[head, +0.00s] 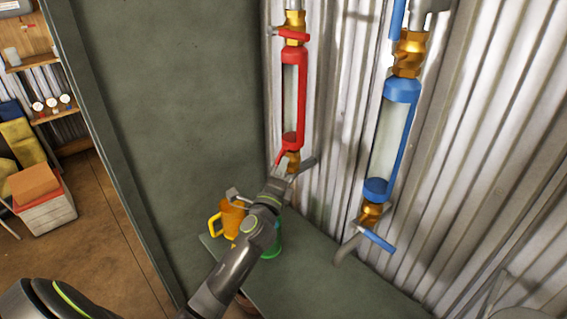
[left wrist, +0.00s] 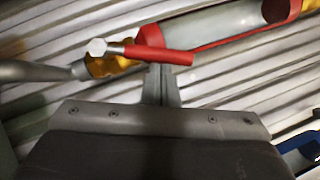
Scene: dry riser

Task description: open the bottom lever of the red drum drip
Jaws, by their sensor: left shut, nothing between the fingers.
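The red drum drip (head: 291,95) is a clear tube in a red frame on the corrugated wall, with brass fittings. Its bottom lever (head: 281,157) is a short red handle, partly hidden by my gripper in the head view. In the left wrist view the bottom lever (left wrist: 160,55) runs from a pale pivot over the brass valve (left wrist: 112,66) toward the drum's red end. My left gripper (head: 286,170) is shut and empty. In the left wrist view its fingertips (left wrist: 160,68) are right at the lever's free half; I cannot tell whether they touch. My right gripper is not in view.
A blue drum drip (head: 389,140) with a blue bottom lever (head: 377,239) hangs to the right. A dark green panel (head: 165,120) is at the left.

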